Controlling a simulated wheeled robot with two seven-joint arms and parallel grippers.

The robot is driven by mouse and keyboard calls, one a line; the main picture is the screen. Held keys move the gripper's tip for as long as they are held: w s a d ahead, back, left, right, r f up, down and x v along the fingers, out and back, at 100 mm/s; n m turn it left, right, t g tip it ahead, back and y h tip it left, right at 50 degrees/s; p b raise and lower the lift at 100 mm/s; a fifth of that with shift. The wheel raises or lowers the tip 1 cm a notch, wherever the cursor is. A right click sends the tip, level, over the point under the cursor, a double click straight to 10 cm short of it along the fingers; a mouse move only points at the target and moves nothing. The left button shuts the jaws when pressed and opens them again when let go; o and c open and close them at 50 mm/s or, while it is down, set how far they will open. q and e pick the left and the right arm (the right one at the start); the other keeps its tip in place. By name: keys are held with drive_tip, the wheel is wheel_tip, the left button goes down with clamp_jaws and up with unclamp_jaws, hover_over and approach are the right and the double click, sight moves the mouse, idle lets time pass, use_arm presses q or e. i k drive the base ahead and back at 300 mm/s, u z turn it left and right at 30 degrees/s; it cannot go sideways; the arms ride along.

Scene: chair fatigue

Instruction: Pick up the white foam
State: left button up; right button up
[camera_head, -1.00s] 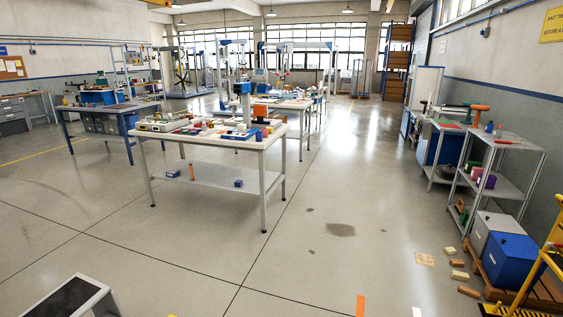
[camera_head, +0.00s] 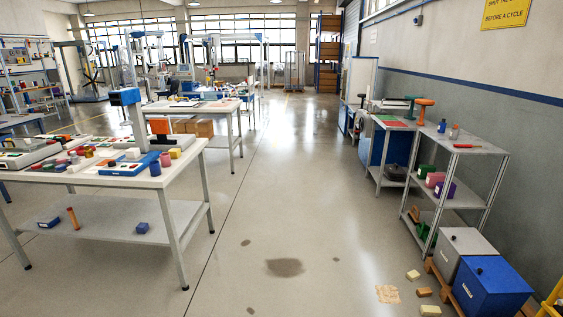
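I cannot clearly pick out the white foam. Pale cream blocks also lie on the floor at the lower right, one (camera_head: 413,275) near the pallet and another (camera_head: 430,310) closer to me. Neither of my grippers is in view.
A wide clear floor aisle (camera_head: 290,200) runs ahead, with dark stains on it. A grey metal shelf (camera_head: 465,150) stands at the right wall. Grey and blue boxes (camera_head: 492,285) stand on a wooden pallet (camera_head: 440,285). A yellow frame (camera_head: 552,300) is at the lower right corner.

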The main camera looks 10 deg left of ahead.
sight(129, 156)
drive_tip(key=z, duration=0.15)
drive_tip(key=i, duration=4.6)
drive_tip(key=u, duration=0.5)
drive_tip(key=i, duration=1.5)
drive_tip(key=u, duration=1.95)
drive_tip(key=i, duration=1.2)
drive_tip(key=u, duration=0.9)
drive_tip(key=i, duration=0.3)
drive_tip(key=u, duration=0.1)
